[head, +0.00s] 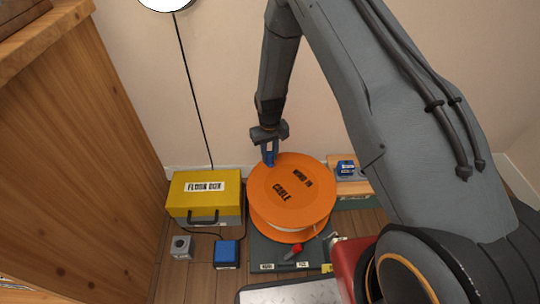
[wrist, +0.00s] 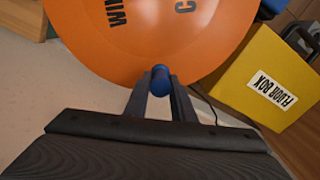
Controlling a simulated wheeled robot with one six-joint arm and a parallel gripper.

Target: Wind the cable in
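A large orange reel (head: 308,190) marked "WIND IN CABLE" lies face up on a dark base, with a pale winding showing below its top disc. It also fills the top of the wrist view (wrist: 190,45). A blue knob (wrist: 160,78) stands near the reel's rim, at its far left edge in the head view (head: 270,153). My gripper (head: 269,145) reaches down onto it. In the wrist view my gripper's fingers (wrist: 160,92) lie close against both sides of the knob, so it looks shut on it. The cable's free end is not clear.
A yellow floor box (head: 207,188) stands left of the reel. A small blue box (head: 227,253) and a grey box (head: 181,247) sit on the floor before it. A red lever (head: 293,251) is at the reel base's front. A wooden cabinet (head: 75,140) bounds the left.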

